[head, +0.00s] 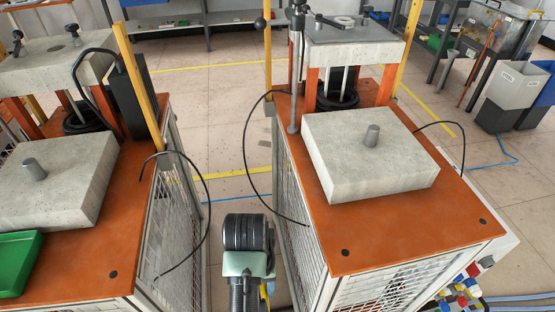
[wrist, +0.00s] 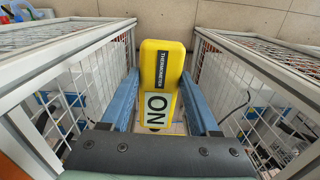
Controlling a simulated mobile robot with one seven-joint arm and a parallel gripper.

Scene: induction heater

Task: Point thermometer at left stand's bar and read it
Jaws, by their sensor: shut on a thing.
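My gripper (wrist: 160,80) is shut on the yellow thermometer (wrist: 176,50), seen in the wrist view with blue fingers on both sides. The thermometer has a black THERMOMETER label and a white plate reading ON. No reading display shows. In the head view my arm hangs in the gap between two stands and hides most of the gripper. The left stand (head: 62,262) has an orange top with a concrete block; a short grey metal bar (head: 34,170) stands upright in it. The gripper is low, to the right of this stand, well apart from the bar.
The right stand (head: 395,240) carries a similar block and bar (head: 372,135). Mesh cage sides flank the gripper closely. Black cables (head: 205,195) loop into the gap. A green tray (head: 18,262) lies on the left stand. Tiled floor (head: 215,110) is open behind.

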